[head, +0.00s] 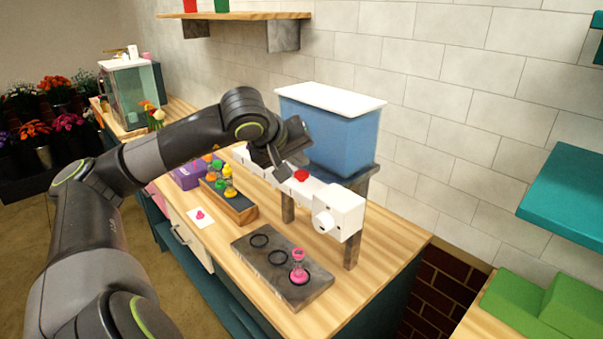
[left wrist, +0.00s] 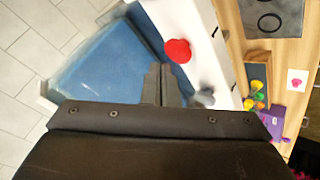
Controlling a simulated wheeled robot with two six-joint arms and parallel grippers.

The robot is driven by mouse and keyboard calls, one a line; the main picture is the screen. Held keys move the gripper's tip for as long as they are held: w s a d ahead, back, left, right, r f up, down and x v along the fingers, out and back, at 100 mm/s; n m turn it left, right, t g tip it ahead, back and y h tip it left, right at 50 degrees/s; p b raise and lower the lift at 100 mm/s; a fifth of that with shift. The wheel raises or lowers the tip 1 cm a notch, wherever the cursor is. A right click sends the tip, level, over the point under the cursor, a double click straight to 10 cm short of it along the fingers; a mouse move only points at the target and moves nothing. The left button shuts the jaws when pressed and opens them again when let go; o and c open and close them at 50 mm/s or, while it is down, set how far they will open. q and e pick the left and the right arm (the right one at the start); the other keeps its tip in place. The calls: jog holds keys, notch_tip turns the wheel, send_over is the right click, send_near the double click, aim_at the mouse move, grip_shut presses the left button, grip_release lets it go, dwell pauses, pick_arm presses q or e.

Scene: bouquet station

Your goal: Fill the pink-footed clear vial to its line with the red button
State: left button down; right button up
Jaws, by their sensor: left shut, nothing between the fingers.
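The clear vial with pink ends (head: 298,266) stands upright in the near-right ring of the grey slab (head: 252,263). Its fill line and contents are too small to make out. The red button (head: 301,175) sits on top of the white dispenser bar (head: 337,208); it also shows in the left wrist view (left wrist: 178,51). My left gripper (head: 281,172) is shut and empty above the bar, close to the button on its left side. In the left wrist view its fingertips (left wrist: 158,70) are beside the button; I cannot tell whether they touch it. My right gripper is not in view.
A blue tank (head: 330,132) with a white lid stands on a grey stand behind the bar. A wooden rack (head: 235,209) with several coloured vials, a purple box (head: 186,176) and a pink-marked card (head: 200,217) are left of the slab.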

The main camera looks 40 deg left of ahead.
aim_at(299, 175)
pick_arm(q)
jog(key=shift+f, duration=0.15)
dwell(0.8)
jog(key=shift+f+b, duration=0.3)
jog(key=shift+b, duration=0.4)
jog(key=shift+f+b, duration=0.6)
jog(key=shift+b, duration=0.15)
dwell(0.4)
jog(key=shift+r, duration=0.1)
jog(key=shift+r+p, duration=0.55)
jog(key=shift+r, duration=0.4)
jog(key=shift+r+p, duration=1.7)
jog(key=shift+r, duration=0.85)
jog(key=shift+f, duration=0.1)
